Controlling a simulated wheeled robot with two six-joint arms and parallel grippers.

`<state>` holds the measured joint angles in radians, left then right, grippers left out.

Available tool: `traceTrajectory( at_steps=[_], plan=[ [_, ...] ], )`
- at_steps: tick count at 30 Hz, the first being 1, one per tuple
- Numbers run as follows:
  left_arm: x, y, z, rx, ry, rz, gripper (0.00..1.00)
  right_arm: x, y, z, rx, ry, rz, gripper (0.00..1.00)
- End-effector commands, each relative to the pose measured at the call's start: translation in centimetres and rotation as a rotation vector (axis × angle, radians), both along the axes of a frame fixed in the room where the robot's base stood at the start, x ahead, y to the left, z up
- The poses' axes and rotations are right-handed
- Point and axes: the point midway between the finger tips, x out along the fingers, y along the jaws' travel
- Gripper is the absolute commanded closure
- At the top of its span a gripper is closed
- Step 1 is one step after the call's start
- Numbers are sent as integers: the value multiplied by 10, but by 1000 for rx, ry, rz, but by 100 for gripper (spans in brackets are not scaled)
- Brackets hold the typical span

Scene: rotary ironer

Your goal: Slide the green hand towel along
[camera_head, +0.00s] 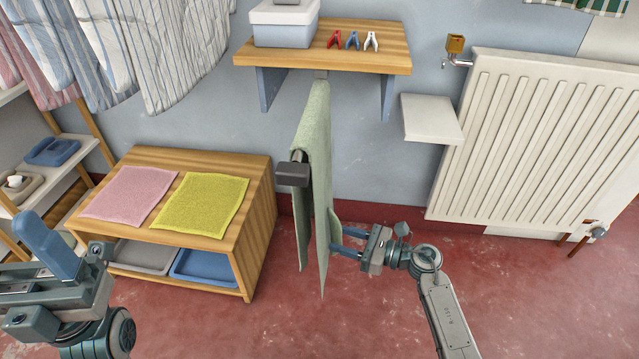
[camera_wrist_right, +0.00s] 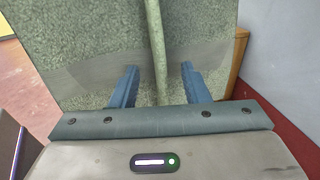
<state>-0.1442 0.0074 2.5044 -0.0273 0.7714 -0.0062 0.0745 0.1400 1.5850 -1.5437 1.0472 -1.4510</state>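The green hand towel (camera_head: 319,170) hangs draped over a rail with a dark grey end (camera_head: 293,174) below the wall shelf, its lower edges hanging free above the floor. My right gripper (camera_head: 340,243) reaches its lower part from the right. In the right wrist view, the towel (camera_wrist_right: 90,45) fills most of the picture. A narrow upright fold of it stands between the two blue fingers of the right gripper (camera_wrist_right: 160,90), with a gap on each side. My left gripper (camera_head: 55,250) is at the lower left, away from the towel; its finger gap is unclear.
A wooden bench (camera_head: 215,230) at left bears a pink cloth (camera_head: 130,192) and a yellow cloth (camera_head: 200,204), with trays underneath. The wall shelf (camera_head: 390,52) holds a box and coloured clips. A white ledge (camera_head: 430,118) and radiator (camera_head: 540,150) are at right. Red floor is open in front.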

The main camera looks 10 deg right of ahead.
Motion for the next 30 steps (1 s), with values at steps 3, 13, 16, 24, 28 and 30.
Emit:
traceTrajectory(
  at_steps=[3,13,16,24,28,30],
  plan=[
    [0,0,0,-1,0,0,38,0,0,0,0,0,0,82],
    [0,0,1,-2,1,0,38,-2,0,1,1,-1,0,100],
    [0,0,2,-2,1,0,38,-6,1,1,0,0,0,100],
    [0,0,7,-2,1,0,38,-21,5,0,0,1,-1,100],
    [0,0,7,-2,1,0,38,-25,6,-1,-1,2,-1,100],
    [0,0,7,-2,1,0,38,-25,6,-1,-1,2,-1,100]
  ],
)
